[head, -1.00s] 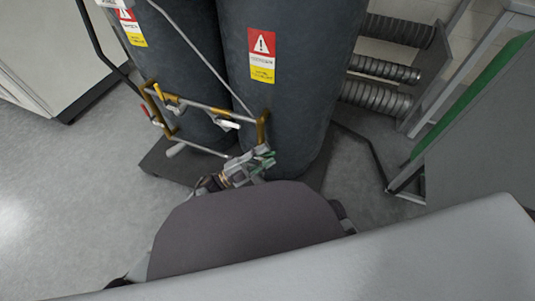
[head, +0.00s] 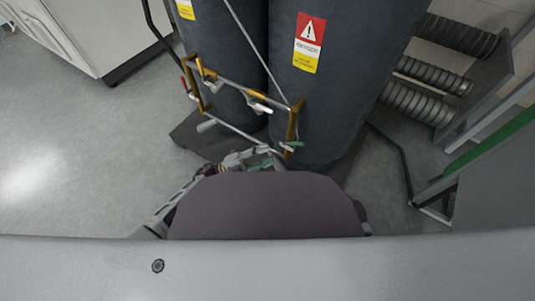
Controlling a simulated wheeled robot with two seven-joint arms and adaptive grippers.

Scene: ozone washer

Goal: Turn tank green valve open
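Two dark grey tanks (head: 330,110) stand side by side, with a brass and silver pipe frame (head: 243,88) in front of them. A small green valve handle (head: 293,144) sits at the frame's lower right corner, by the base of the right tank. My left gripper (head: 262,158) is just left of this handle, low in front of the tanks. Its fingers are small and partly hidden behind my own dark body part, so I cannot tell whether they touch the handle or are open. My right gripper is not in view.
A red handle (head: 184,84) and white levers (head: 258,107) are on the same pipe frame. A white cabinet (head: 85,35) stands at the upper left. Ribbed hoses (head: 420,103) and a grey panel with a green edge (head: 490,143) are at the right. The left floor is clear.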

